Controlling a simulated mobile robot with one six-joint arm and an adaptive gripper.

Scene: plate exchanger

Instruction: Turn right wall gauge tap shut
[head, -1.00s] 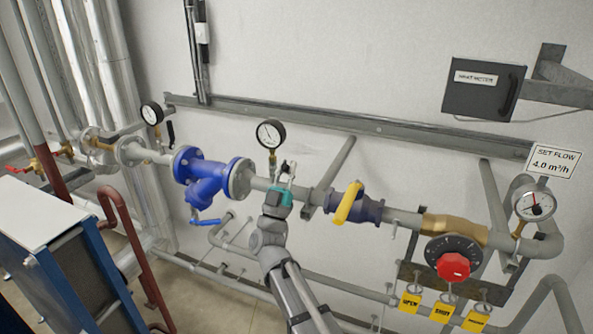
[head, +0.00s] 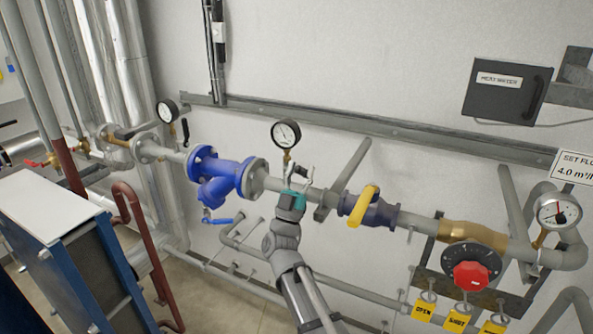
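The round wall gauge (head: 286,133) with a white dial and black rim stands on a short brass stem above the grey pipe, right of the blue strainer. My gripper (head: 300,169) is just below and right of this gauge, in front of the pipe. A third gauge (head: 558,210) is at the far right.
The blue strainer (head: 217,178) is left of my gripper, and a valve with a yellow handle (head: 364,206) is close on its right. A red knob (head: 471,276) and yellow tags (head: 457,321) are lower right. A wall rail (head: 350,120) runs behind. A blue-framed unit (head: 75,270) stands left.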

